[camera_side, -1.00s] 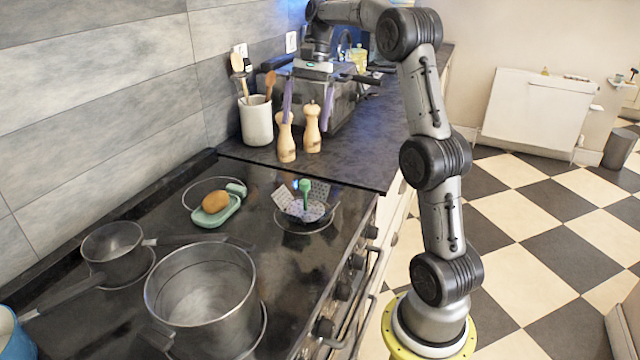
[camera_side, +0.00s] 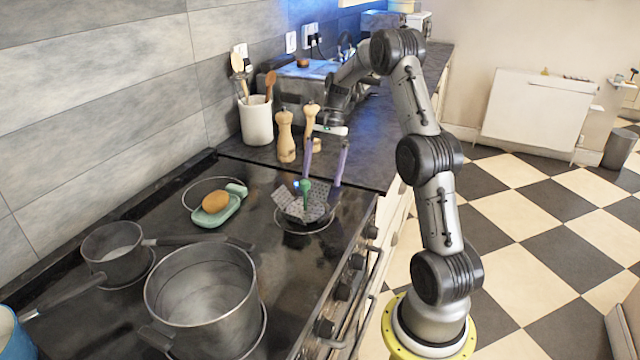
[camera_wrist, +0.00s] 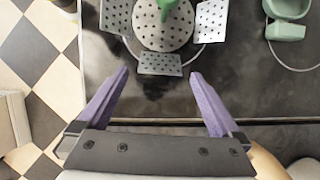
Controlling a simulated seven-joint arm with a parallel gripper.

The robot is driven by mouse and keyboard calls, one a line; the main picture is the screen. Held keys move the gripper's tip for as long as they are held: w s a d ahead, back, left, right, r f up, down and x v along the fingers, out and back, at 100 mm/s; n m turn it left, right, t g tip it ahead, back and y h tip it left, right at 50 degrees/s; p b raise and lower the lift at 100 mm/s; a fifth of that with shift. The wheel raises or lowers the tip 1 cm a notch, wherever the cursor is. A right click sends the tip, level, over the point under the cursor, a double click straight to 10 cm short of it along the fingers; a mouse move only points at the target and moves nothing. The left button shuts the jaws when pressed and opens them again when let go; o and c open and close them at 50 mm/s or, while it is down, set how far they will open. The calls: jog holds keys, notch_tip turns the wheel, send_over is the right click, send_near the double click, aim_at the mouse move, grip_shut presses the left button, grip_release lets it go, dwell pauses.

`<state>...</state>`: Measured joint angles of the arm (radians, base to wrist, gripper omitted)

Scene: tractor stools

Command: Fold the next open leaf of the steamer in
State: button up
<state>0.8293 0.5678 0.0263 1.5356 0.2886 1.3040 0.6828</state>
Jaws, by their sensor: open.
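The steamer (camera_side: 303,212) is a grey perforated metal basket with a green knob (camera_side: 306,187) at its centre, sitting on the far right burner. In the wrist view its round base (camera_wrist: 163,37) shows with leaves spread around it: one at left (camera_wrist: 116,16), one at right (camera_wrist: 212,20), and one at the near side (camera_wrist: 160,64). The top of the steamer is cut off there. My gripper (camera_wrist: 160,73) is open and empty, its two purple fingers apart. In the side view my gripper (camera_side: 321,183) hangs just above and behind the steamer; contact cannot be told.
A green dish (camera_side: 222,214) with a brown oval item (camera_side: 215,202) is left of the steamer. A large pot (camera_side: 203,300) and a small saucepan (camera_side: 117,252) stand nearer. Two wooden mills (camera_side: 285,137) and a utensil crock (camera_side: 257,122) are behind, close to my wrist.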

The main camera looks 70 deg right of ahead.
aim_at(320, 184)
jog(key=shift+x, duration=1.7)
jog(key=c, duration=1.3)
jog(key=shift+r, duration=0.1)
jog(key=h, duration=0.1)
jog(key=a+h, duration=0.1)
jog(key=h, duration=0.1)
jog(key=shift+a+r+h, duration=0.15)
jog(key=shift+r+h, duration=0.15)
jog(key=shift+r, duration=0.05)
jog(key=shift+w+a+r+h, duration=0.1)
jog(key=shift+a+h, duration=0.2)
jog(key=shift+h, duration=0.55)
jog(key=shift+a+h, duration=0.25)
jog(key=shift+h, duration=0.55)
jog(key=shift+a+h, duration=0.3)
jog(key=shift+h, duration=0.55)
